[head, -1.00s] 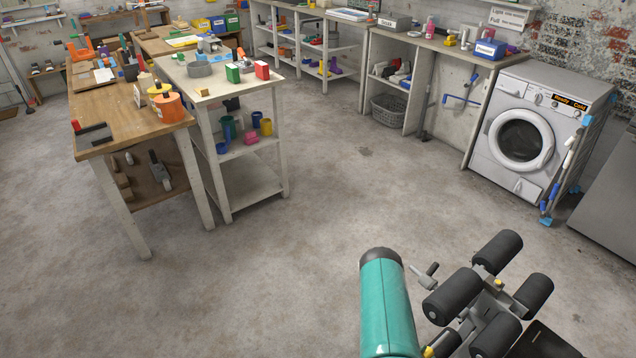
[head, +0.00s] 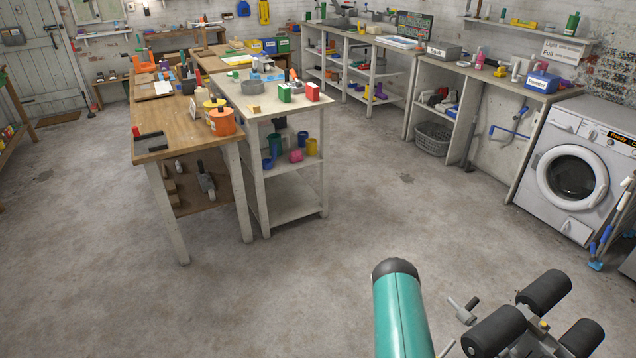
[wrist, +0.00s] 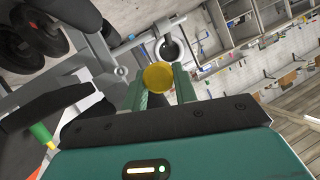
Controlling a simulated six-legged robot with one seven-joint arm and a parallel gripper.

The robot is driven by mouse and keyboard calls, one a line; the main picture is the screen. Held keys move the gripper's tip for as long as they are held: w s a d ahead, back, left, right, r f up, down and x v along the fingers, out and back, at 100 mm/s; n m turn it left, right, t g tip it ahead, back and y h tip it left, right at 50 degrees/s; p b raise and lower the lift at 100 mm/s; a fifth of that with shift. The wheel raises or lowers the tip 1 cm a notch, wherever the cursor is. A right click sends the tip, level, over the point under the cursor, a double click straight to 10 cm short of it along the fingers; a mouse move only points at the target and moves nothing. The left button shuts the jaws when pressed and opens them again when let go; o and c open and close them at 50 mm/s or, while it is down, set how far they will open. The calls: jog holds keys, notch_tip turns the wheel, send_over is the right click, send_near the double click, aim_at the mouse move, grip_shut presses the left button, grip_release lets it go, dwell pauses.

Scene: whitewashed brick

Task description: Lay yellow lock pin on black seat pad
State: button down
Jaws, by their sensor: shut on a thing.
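The yellow lock pin (wrist: 158,78) shows as a round yellow end in the wrist view. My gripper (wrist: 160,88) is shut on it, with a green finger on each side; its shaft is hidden. A metal frame with black foam rollers (head: 546,290) stands at the lower right of the head view; rollers also show at the upper left of the wrist view (wrist: 70,14). A flat dark shape (wrist: 40,112) at the left of the wrist view may be the black seat pad, but I cannot tell for sure. The head view does not show the pad or the gripper.
A wooden workbench (head: 160,137) and a pale bench (head: 257,108) loaded with tools stand at the left. A washing machine (head: 570,130) and counters line the right and back. The concrete floor (head: 270,290) in the middle is clear.

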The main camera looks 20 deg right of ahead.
jog(key=w+a+r+n+t+y, duration=0.2)
jog(key=w+a+r+n+t, duration=0.1)
jog(key=w+a+r, duration=0.55)
jog(key=w+a+r+n+t+y, duration=0.3)
jog(key=w+a+r, duration=0.25)
jog(key=w, duration=0.55)
jog(key=w+a+r+n+y, duration=0.2)
jog(key=a+r, duration=0.2)
jog(key=a, duration=0.3)
jog(key=w+a+r+n+t+y, duration=0.1)
jog(key=w+a+r+n+y, duration=0.1)
jog(key=a+r, duration=0.2)
jog(key=w+a+r+n+y, duration=0.1)
jog(key=a+r+n+y, duration=0.1)
jog(key=a, duration=0.8)
notch_tip(320, 180, up, 2)
jog(key=shift+w+r+n+y, duration=0.15)
jog(key=shift+w+n+y, duration=0.2)
jog(key=shift+y, duration=0.25)
jog(key=shift+a, duration=0.1)
